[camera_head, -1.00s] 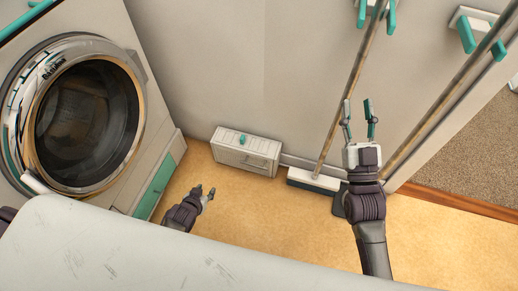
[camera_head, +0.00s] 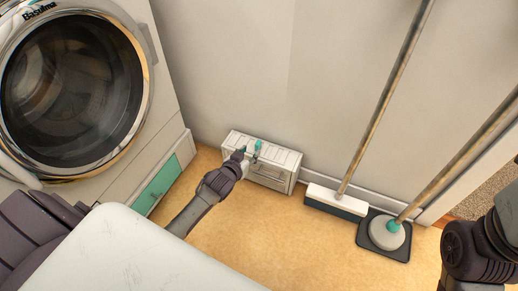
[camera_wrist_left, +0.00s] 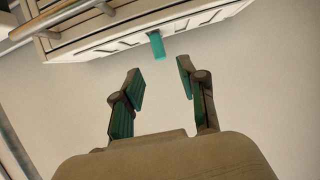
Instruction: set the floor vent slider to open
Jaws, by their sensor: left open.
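The floor vent (camera_head: 282,180) is a low, pale box against the wall, with slots on top and a handle-like bar on its front. Its small teal slider (camera_wrist_left: 157,45) shows in the left wrist view at the vent's edge, just beyond the gap between my fingertips. My left gripper (camera_head: 249,154) is at the vent's top front edge in the head view, its fingers partly covering the slider area. In the left wrist view my left gripper (camera_wrist_left: 160,75) is open and empty, apart from the slider. My right arm shows at the right edge; its fingers are out of view.
A washing machine (camera_head: 167,75) stands at the left above a teal-fronted drawer (camera_head: 157,186). A broom (camera_head: 336,203) and a plunger (camera_head: 387,233) on a dark mat stand right of the vent. Floor in front of the vent is clear.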

